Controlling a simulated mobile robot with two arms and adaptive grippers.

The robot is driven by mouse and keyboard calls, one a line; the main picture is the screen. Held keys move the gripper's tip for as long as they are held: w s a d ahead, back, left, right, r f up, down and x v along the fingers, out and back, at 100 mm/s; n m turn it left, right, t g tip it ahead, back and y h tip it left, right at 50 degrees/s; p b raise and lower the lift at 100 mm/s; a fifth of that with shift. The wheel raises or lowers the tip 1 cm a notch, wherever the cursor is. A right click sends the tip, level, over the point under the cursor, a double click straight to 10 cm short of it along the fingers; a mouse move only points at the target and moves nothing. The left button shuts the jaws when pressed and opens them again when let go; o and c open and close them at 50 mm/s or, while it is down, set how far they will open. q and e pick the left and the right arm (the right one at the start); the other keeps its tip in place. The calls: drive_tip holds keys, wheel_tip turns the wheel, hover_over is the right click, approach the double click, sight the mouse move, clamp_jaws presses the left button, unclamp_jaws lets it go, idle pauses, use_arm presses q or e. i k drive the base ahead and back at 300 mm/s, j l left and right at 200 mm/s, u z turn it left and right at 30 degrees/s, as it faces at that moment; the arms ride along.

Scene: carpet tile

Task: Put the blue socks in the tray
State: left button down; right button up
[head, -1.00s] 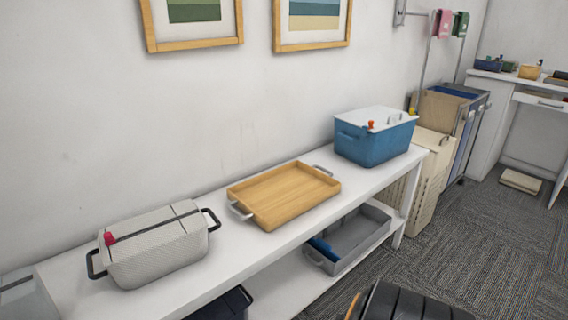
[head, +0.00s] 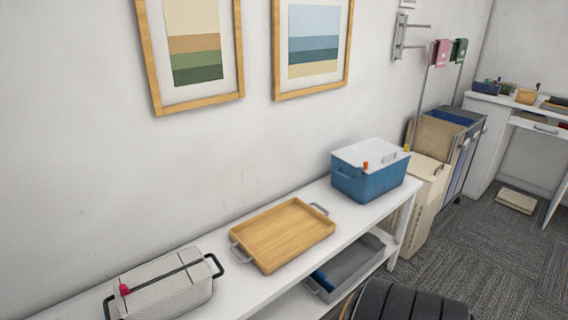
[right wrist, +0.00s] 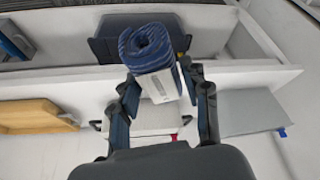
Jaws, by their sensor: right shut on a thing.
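The blue socks (right wrist: 147,45) are a rolled, striped dark-blue bundle with a pale band, seen in the right wrist view. My right gripper (right wrist: 161,82) is shut on the bundle, with a finger on each side of the band. The wooden tray (head: 283,235) with grey handles lies empty on the white shelf top in the head view. It also shows at the left of the right wrist view (right wrist: 35,116), to one side of the gripper. My left gripper is not in view.
A grey lidded basket (head: 165,287) stands left of the tray, and a blue box with a white lid (head: 368,180) stands right of it. A grey bin (head: 350,268) with something blue inside sits on the lower shelf. A dark bin (right wrist: 105,47) shows behind the socks.

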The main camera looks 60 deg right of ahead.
sight(283, 233)
drive_tip(key=l, duration=0.55)
drive_tip(key=l+u, duration=0.15)
drive_tip(key=l, duration=0.35)
drive_tip(key=k+l, duration=0.1)
drive_tip(key=l, duration=0.45)
drive_tip(key=l+u, duration=0.15)
drive_tip(key=l, duration=0.4)
drive_tip(key=k+l, duration=0.15)
drive_tip(key=l, duration=0.35)
drive_tip(key=l+u, duration=0.15)
drive_tip(key=l, duration=0.4)
drive_tip(key=k+l, duration=0.15)
drive_tip(key=l, duration=0.35)
drive_tip(key=u, duration=0.05)
